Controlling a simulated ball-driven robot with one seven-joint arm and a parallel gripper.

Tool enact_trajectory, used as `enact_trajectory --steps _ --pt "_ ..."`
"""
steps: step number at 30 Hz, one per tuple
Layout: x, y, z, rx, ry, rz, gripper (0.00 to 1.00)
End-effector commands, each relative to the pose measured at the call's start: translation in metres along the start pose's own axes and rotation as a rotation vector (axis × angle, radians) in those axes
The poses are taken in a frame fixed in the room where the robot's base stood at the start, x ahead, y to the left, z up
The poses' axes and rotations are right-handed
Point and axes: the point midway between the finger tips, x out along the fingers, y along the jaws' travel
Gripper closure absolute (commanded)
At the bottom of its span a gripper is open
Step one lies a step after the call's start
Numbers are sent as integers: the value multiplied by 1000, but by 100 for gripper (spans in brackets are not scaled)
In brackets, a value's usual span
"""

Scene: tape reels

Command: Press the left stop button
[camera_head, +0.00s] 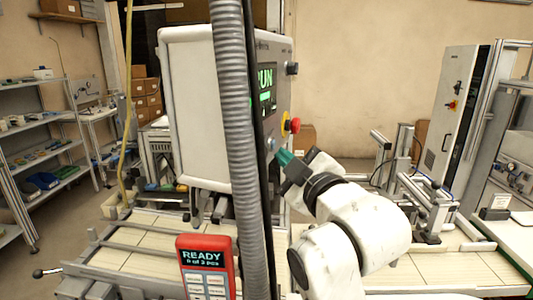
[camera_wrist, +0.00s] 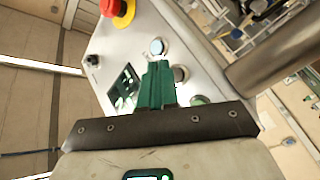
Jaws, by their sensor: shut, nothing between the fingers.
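The left stop button (camera_head: 292,125) is a red mushroom on a yellow collar, on the right-hand face of the white control box (camera_head: 195,110). In the wrist view the same red button (camera_wrist: 119,9) is at the top, partly cut off by the frame. My gripper (camera_head: 284,157) is shut and empty, its green fingers together, close to the panel below the red button. In the wrist view the gripper (camera_wrist: 159,66) points at the panel just below a pale blue button (camera_wrist: 157,46), apart from the red one. Whether the tips touch the panel cannot be told.
The panel also carries a lit screen (camera_wrist: 124,86) and a black knob (camera_wrist: 93,60). A second red button (camera_head: 452,105) is on the tall cabinet at right. A grey corrugated hose (camera_head: 236,130) crosses before the box. A red handheld device (camera_head: 206,268) reads READY.

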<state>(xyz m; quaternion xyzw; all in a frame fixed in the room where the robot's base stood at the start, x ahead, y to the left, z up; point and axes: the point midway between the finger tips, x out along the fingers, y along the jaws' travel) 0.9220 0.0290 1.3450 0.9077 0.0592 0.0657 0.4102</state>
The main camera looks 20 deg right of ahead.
Motion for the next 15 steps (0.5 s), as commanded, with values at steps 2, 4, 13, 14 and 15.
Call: enact_trajectory --steps 2,4,13,14,15 --pt "0 0 0 0 0 0 100" --pt "0 0 -1 0 0 0 100" --pt "6 -4 -5 0 0 0 100" --pt "6 -4 -5 0 0 0 100" --pt "6 -4 -5 0 0 0 100"
